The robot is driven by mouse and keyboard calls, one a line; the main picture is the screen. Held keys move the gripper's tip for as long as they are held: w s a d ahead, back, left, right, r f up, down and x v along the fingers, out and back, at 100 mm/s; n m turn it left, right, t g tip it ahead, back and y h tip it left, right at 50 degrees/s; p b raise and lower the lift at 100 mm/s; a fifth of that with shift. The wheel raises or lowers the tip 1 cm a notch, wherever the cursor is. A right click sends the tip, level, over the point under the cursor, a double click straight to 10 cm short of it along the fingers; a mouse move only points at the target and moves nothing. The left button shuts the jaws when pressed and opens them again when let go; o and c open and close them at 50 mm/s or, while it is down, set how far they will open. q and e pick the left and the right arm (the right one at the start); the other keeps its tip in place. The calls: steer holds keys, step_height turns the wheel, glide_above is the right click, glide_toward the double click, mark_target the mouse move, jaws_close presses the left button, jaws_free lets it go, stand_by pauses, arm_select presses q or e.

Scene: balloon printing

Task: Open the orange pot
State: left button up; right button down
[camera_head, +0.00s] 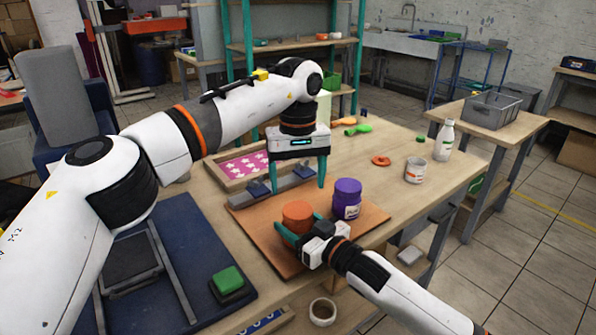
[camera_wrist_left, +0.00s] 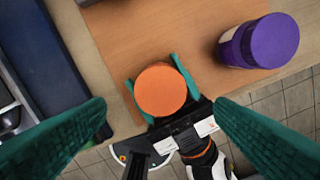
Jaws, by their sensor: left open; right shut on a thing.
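The orange pot (camera_head: 297,214) stands upright on the brown board (camera_head: 264,222), and its round orange top faces up in the left wrist view (camera_wrist_left: 160,90). My right gripper (camera_head: 298,226) is shut on the orange pot from the front, with a teal finger on each side. My left gripper (camera_head: 298,187) is open and empty above the pot, pointing down. Its two fingers stand wide apart in the left wrist view (camera_wrist_left: 160,118), with the orange top between and below them. The pot's lower body is mostly hidden by my right gripper.
A purple pot (camera_head: 346,199) stands close to the right on the board. Behind are a pink patterned screen frame (camera_head: 243,165), an orange ring (camera_head: 381,160), a white jar (camera_head: 415,171) and a white bottle (camera_head: 444,143).

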mark_target(298, 210)
arm_select(q)
step_height(298, 210, down, 6)
steer(key=shift+f, duration=0.25)
steer(key=c, duration=1)
steer(key=shift+c, duration=0.2)
